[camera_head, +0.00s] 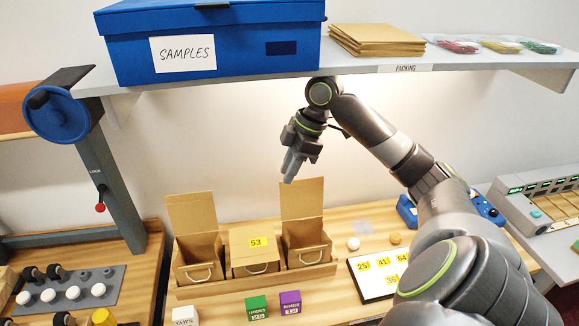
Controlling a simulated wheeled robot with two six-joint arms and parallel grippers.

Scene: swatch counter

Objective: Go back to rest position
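My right arm reaches in from the lower right and bends at an elbow under the shelf. My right gripper (290,172) hangs fingers down, above the open lid of the right cardboard box (307,252). Its fingers overlap from this side, so I cannot tell whether they are open or shut. I see nothing hanging from it. My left gripper is not in view.
A shelf (470,62) above holds a blue SAMPLES box (250,50) and envelopes (375,40). Below stand an open left box (197,255) and a closed middle box (254,258) labelled 53. A number card (375,275) lies right.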

